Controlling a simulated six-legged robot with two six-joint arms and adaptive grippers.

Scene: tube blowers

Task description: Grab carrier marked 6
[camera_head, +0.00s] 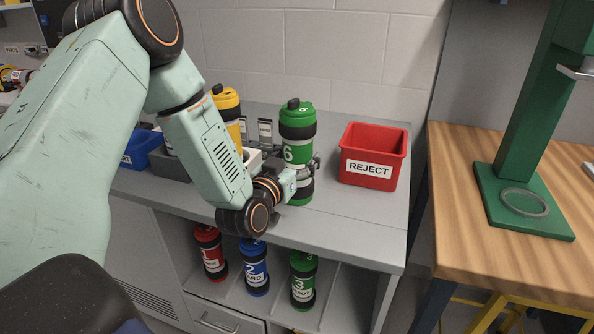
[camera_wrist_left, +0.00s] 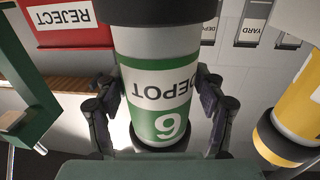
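The carrier marked 6 (camera_head: 297,145) stands upright on the counter, green and white with black bands and a black top knob. In the left wrist view the carrier (camera_wrist_left: 160,95) is upside down, with "DEPOT" and "6" on its label. My left gripper (camera_head: 305,174) is at its lower half. In the left wrist view the left gripper (camera_wrist_left: 160,110) has one finger on each side of the carrier, close to its sides. Whether the pads press on it cannot be told. My right gripper is not in view.
A yellow carrier (camera_head: 227,112) stands to the left, partly behind my arm. A red REJECT bin (camera_head: 373,157) stands to the right. Red (camera_head: 210,253), blue (camera_head: 254,268) and green (camera_head: 303,279) carriers stand on the lower shelf. A green stand (camera_head: 525,150) is on the wooden table.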

